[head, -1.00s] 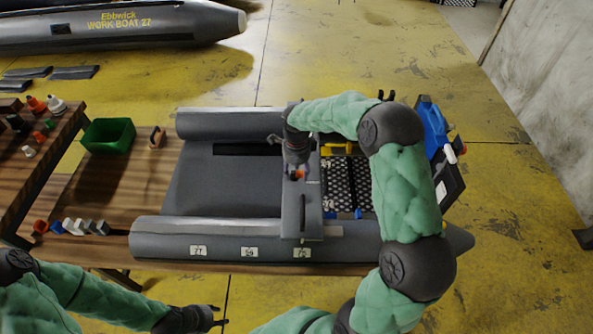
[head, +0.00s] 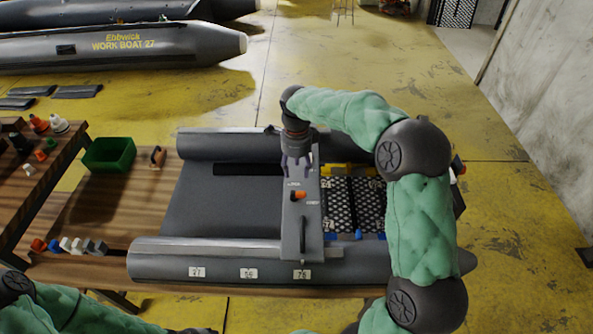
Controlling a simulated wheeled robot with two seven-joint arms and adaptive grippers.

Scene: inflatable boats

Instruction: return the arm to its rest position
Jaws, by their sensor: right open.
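My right arm (head: 420,220), in green padding, comes in from the lower right and bends over the boat. My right gripper (head: 296,170) points down, open and empty, above the grey panel (head: 293,222) across the small grey boat (head: 220,205). An orange knob (head: 298,195) on the panel shows just below its fingertips, apart from them as far as I can tell. My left arm (head: 60,308) lies low at the left. My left gripper (head: 190,331) is mostly cut off by the bottom edge, so its jaws cannot be judged.
The boat rests on a wooden table (head: 110,205). A green bin (head: 109,154), a brush-like item (head: 157,157) and several small coloured caps (head: 72,245) are at its left. A side shelf (head: 35,185) holds bottles. Yellow floor (head: 350,80) is open behind.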

